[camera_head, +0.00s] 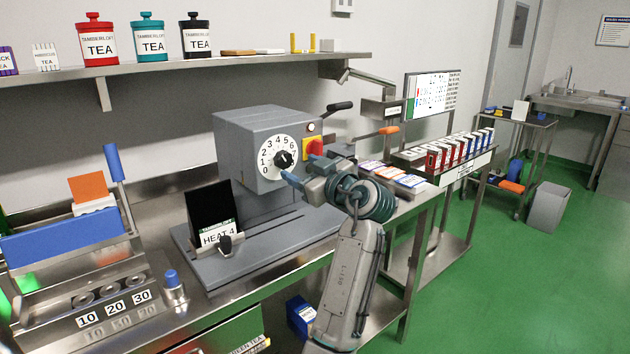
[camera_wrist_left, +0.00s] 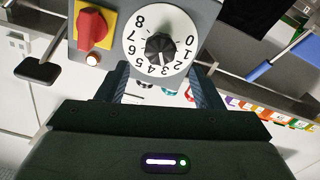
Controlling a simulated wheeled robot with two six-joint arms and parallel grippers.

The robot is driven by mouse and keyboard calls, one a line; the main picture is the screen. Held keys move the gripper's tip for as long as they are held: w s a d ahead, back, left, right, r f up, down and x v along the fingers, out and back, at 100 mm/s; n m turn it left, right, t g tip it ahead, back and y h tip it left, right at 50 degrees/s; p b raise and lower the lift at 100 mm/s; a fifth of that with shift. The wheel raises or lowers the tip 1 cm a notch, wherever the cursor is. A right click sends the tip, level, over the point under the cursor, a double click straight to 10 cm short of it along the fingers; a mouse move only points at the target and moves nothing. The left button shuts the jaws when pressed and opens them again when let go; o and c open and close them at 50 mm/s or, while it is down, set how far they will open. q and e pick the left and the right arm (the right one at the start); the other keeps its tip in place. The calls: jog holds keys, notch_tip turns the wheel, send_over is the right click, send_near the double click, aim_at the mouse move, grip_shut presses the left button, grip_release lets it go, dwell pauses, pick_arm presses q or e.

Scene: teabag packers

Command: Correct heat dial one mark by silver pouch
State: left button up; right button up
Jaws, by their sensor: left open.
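The heat dial is a white disc (camera_head: 268,148) numbered 0 to 8 with a black knob (camera_head: 284,158), on the front of a grey sealing machine (camera_head: 240,130). In the left wrist view the dial (camera_wrist_left: 135,45) appears upside down, and its knob (camera_wrist_left: 160,48) seems to point around 3 to 4; the exact mark is unclear. My left gripper (camera_head: 298,176) is open in front of the dial, with its fingers (camera_wrist_left: 158,88) apart below the knob and not around it. A dark panel or pouch (camera_head: 210,203) stands behind a "HEAT 4" card (camera_head: 217,234). I cannot make out a clearly silver pouch.
A red switch on yellow (camera_head: 313,148) and a black lever (camera_head: 339,106) sit right of the dial. A blue-handled sealer (camera_head: 114,163) stands left, beside 10, 20 and 30 slots. Tea boxes (camera_head: 450,150) fill a rack at right. Tins (camera_head: 96,40) line the shelf above.

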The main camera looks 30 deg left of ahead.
pick_arm(q)
jog(key=v, duration=0.4)
jog(key=shift+s+d+b, duration=0.15)
jog(key=shift+d+b, duration=0.1)
jog(key=shift+b, duration=0.15)
pick_arm(e)
jog(key=w+r, duration=0.2)
jog(key=r, duration=0.1)
jog(key=shift+w+a+r, duration=0.1)
jog(key=shift+w+a, duration=0.05)
jog(key=shift+a, duration=0.05)
